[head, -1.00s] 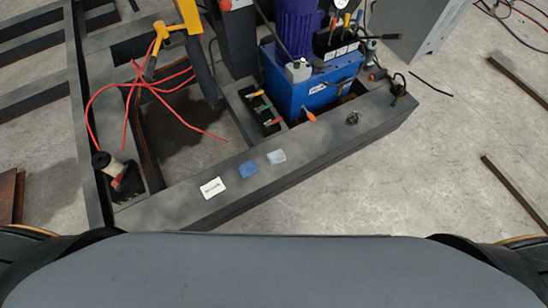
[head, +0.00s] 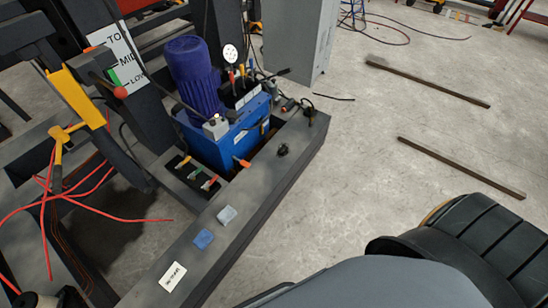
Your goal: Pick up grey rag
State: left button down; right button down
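A light grey rag (head: 227,215) lies on the dark steel beam (head: 260,188). A blue rag (head: 203,239) lies beside it, nearer to me, with a small gap between them. A white label card (head: 173,276) lies further down the same beam. Neither of my grippers shows in the head view, so I cannot see their state.
A blue hydraulic unit (head: 225,140) with a purple motor (head: 193,75) stands behind the beam. Red cable (head: 45,200) lies tangled at the left. Two rusty bars (head: 460,168) lie on the floor at the right. The concrete floor (head: 350,190) between is clear.

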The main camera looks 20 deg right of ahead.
aim_at(228, 213)
jog(key=i+l, duration=0.1)
jog(key=l, duration=0.2)
jog(key=i+l, duration=0.25)
jog(key=l, duration=0.3)
jog(key=l+u, duration=0.15)
jog(key=u, duration=0.2)
jog(key=i+l+u, duration=0.1)
jog(key=u, duration=0.25)
jog(key=l+u, duration=0.4)
jog(key=j+u, duration=0.1)
jog(key=u, duration=0.35)
